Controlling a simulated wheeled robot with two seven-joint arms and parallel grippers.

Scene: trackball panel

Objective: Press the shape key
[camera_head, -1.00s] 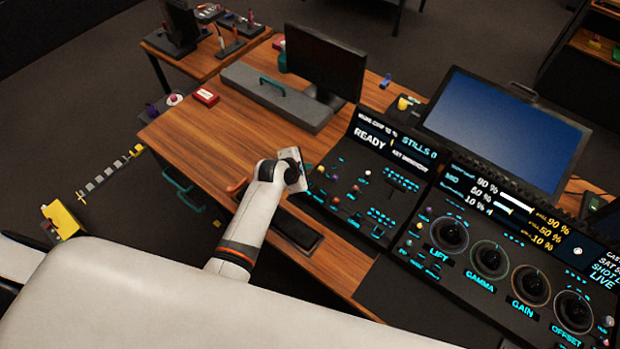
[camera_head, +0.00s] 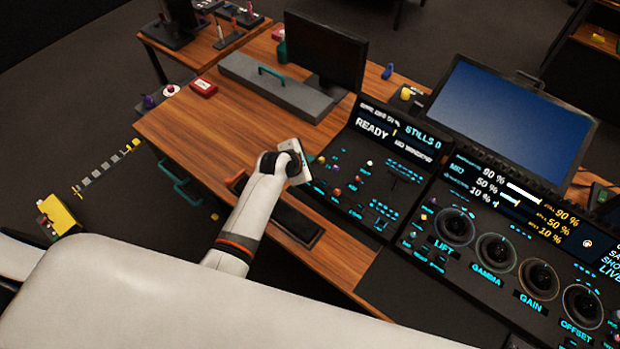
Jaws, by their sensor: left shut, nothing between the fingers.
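The trackball panel (camera_head: 480,237) is the large black console at the right, with several round trackballs in rings labelled LIFT, GAMMA, GAIN and OFFSET. Small cyan-lit keys sit around the rings; most of their labels are too small to read, so I cannot tell which one is the shape key. A smaller black panel (camera_head: 345,205) with coloured knobs and a READY display stands to its left. My left gripper (camera_head: 297,160) is at the left edge of this smaller panel, shut and empty, well left of the trackballs. My right gripper is not in view.
A blue-screened monitor (camera_head: 511,122) stands behind the trackball panel. A dark monitor (camera_head: 325,52) and a grey case (camera_head: 275,88) with a green handle stand at the back of the wooden desk (camera_head: 190,128). The desk's left part is mostly clear.

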